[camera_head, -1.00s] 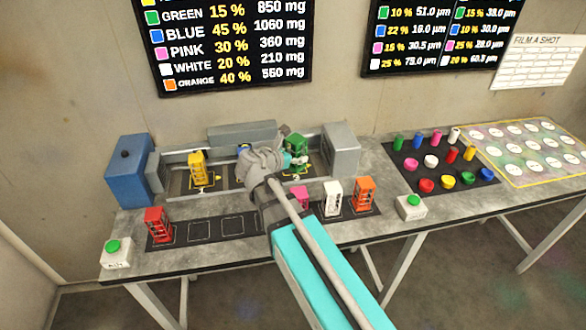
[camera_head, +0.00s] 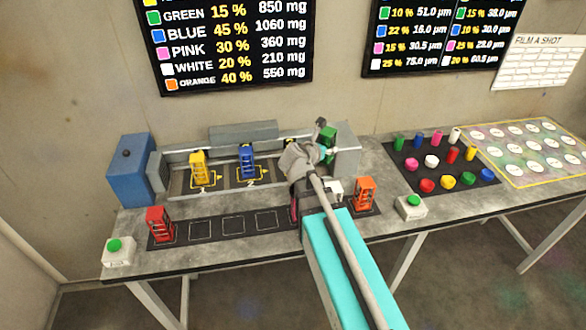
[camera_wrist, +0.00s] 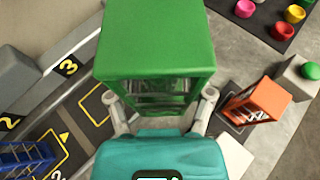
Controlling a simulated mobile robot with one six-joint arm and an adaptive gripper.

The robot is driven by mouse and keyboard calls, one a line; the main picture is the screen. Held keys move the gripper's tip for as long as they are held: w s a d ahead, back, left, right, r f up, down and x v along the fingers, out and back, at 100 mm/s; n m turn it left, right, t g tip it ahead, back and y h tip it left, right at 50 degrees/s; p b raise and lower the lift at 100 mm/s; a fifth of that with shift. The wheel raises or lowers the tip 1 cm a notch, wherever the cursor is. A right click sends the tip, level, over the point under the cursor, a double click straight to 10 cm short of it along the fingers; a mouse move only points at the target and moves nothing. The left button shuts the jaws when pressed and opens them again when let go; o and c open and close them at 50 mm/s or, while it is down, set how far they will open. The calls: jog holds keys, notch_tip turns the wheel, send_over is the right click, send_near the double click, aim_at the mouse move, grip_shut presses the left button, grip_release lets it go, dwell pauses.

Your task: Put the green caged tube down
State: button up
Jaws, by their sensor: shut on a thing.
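The green caged tube (camera_head: 328,138) is in my gripper near the grey block at the right end of the booth. It fills the top middle of the wrist view (camera_wrist: 157,42). My gripper (camera_wrist: 160,100) is shut on it, one finger at each side of the cage. The tube appears raised above the bench; its base is hidden. Booth spot 3 (camera_wrist: 97,112) shows as an empty yellow outline. The yellow caged tube (camera_head: 198,168) stands on spot 1 and the blue caged tube (camera_head: 246,162) on spot 2.
A black strip (camera_head: 184,233) along the front has the red caged tube (camera_head: 158,224) at left, empty squares, and the orange caged tube (camera_head: 364,194) at right. My arm mostly hides the white and pink ones. A green-button box (camera_head: 411,207) stands right of the strip.

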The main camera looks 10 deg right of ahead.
jog(key=w+a+f+b, duration=0.2)
jog(key=w+f+b, duration=0.1)
jog(key=w+a+f+b, duration=0.2)
jog(key=w+f+b, duration=0.1)
jog(key=w, duration=0.1)
jog(key=w+a+f+b, duration=0.3)
jog(key=w, duration=0.1)
jog(key=shift+w, duration=0.15)
dwell(0.4)
jog(key=shift+f, duration=0.1)
jog(key=shift+w+a+f+b, duration=0.15)
jog(key=shift+w+f+b, duration=0.15)
jog(key=shift+f+b, duration=1.6)
jog(key=shift+b, duration=0.15)
jog(key=shift+f, duration=0.1)
jog(key=o, duration=1.3)
